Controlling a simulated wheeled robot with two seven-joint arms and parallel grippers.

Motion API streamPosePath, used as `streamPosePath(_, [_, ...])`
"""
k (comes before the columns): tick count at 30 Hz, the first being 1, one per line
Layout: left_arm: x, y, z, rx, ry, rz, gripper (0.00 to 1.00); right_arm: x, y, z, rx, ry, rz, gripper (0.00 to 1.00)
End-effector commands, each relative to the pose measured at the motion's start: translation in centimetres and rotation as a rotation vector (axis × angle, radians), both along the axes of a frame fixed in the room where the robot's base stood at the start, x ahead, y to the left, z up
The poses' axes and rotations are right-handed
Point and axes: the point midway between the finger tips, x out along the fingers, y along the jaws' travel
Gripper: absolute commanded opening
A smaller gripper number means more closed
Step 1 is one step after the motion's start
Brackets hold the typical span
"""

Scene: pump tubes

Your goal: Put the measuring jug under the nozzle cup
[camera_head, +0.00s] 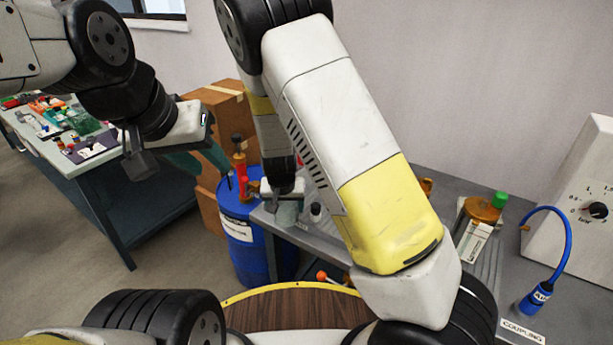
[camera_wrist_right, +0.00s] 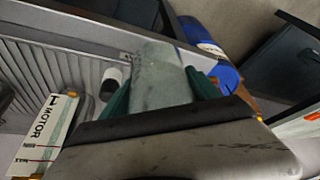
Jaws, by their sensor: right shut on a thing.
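My right gripper (camera_wrist_right: 158,90) is shut on a grey-green cylinder (camera_wrist_right: 160,72), which looks like the measuring jug, with a green finger on each side. In the head view, my right gripper (camera_head: 284,200) and the pale greenish jug (camera_head: 287,214) are over the left end of the grey bench, partly hidden by my arm. I cannot tell whether the jug touches the bench. My left gripper (camera_head: 207,156) is over the floor between the tables, and its opening is unclear. I cannot clearly make out the nozzle cup.
A blue drum (camera_head: 236,221) with a red and orange pump (camera_head: 239,160) stands left of the grey bench (camera_head: 404,182). A small white, black-topped item (camera_head: 316,211) is near the jug. A brass part with a green cap (camera_head: 484,209) and a blue hose (camera_head: 567,244) are at right.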

Motion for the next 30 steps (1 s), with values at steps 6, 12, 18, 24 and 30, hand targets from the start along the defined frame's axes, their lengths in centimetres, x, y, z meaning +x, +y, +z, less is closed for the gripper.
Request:
streamPosePath(6, [0.0, 0.0, 0.0, 0.0, 0.0, 0.0, 0.36, 4.5, -3.4, -0.1, 0.001, 0.001, -0.004, 0.24])
streamPosePath(12, [0.0, 0.0, 0.0, 0.0, 0.0, 0.0, 0.36, 6.4, -4.6, 0.0, 0.0, 0.001, 0.001, 0.24])
streamPosePath(18, [0.0, 0.0, 0.0, 0.0, 0.0, 0.0, 0.36, 8.5, -6.2, 0.0, 0.0, -0.001, -0.002, 0.24])
streamPosePath(24, [0.0, 0.0, 0.0, 0.0, 0.0, 0.0, 0.36, 9.7, -7.1, -1.3, 0.0, 0.003, 0.001, 0.24])
streamPosePath(30, [0.0, 0.0, 0.0, 0.0, 0.0, 0.0, 0.36, 9.7, -7.0, -1.5, 0.0, 0.001, 0.001, 0.24])
